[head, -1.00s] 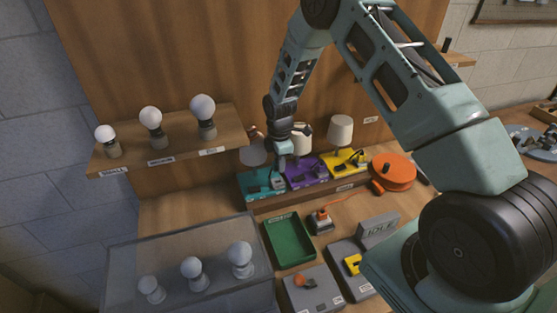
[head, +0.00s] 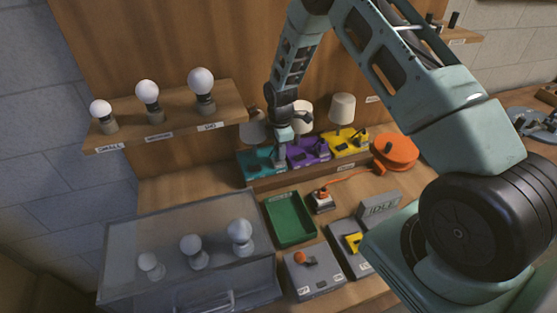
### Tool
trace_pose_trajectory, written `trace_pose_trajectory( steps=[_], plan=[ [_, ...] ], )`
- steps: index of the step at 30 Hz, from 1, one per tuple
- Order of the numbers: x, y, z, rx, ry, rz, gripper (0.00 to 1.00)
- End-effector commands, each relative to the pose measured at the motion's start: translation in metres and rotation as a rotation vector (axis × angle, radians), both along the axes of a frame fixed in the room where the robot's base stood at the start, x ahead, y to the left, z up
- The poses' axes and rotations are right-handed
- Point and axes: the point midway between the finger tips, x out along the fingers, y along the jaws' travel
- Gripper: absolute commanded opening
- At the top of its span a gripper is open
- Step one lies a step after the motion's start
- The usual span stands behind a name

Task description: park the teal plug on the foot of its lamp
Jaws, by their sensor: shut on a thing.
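The teal lamp foot (head: 257,161) is the left one of three coloured lamp feet on a low wooden step at the back of the bench. Its pale shade (head: 253,128) stands above it. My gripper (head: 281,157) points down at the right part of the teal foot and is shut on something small. The thing in the jaws is mostly hidden and too small to make out, so I cannot tell the teal plug apart or whether it touches the foot.
The purple foot (head: 307,153) is close on the right, then the yellow foot (head: 350,142). An orange cable reel (head: 396,152) lies farther right. A green tray (head: 290,218) and a clear case (head: 190,255) with bulbs are in front. A bulb shelf (head: 165,122) is left.

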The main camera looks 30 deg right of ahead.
Motion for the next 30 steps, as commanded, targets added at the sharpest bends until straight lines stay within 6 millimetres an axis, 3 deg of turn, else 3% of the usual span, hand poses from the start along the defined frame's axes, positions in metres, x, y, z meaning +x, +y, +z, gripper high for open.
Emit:
trace_pose_trajectory(
  steps=[30],
  plan=[
    [0.000,0.000,-0.011,0.000,0.000,0.001,0.00]
  ],
)
